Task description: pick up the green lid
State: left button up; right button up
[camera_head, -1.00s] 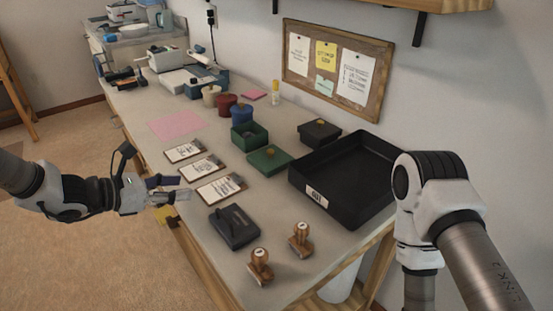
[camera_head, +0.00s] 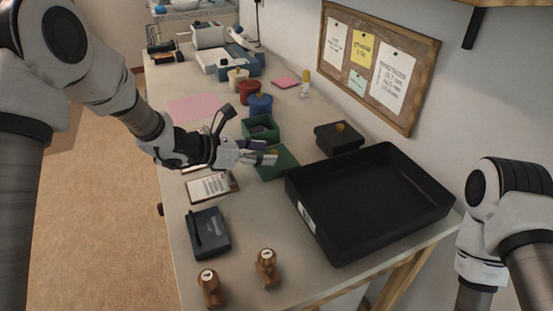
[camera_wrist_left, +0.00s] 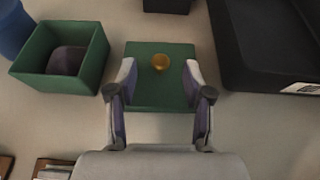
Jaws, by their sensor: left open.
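The green lid (camera_head: 283,168) is a flat square with a small gold knob, lying on the bench beside the open green box (camera_head: 262,127). In the left wrist view the lid (camera_wrist_left: 160,92) is centred, with its gold knob (camera_wrist_left: 160,62) near the far side. My left gripper (camera_head: 276,154) is over the lid, partly covering it in the head view. In the left wrist view its two fingers (camera_wrist_left: 160,80) are spread on either side of the knob, and nothing is held. My right gripper is not visible; only part of my right arm shows.
A large black tray (camera_head: 428,216) stands right of the lid, with a black box (camera_head: 338,136) behind. Blue, red and cream pots stand beyond the green box.

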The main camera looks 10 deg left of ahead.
pick_arm(q)
jog(key=x, duration=0.2)
jog(key=shift+w+d+f, duration=0.1)
jog(key=shift+d+f, duration=0.05)
jog(key=shift+d, duration=0.05)
jog(key=shift+a, duration=0.1)
grip_shut()
jog(key=shift+r, duration=0.2)
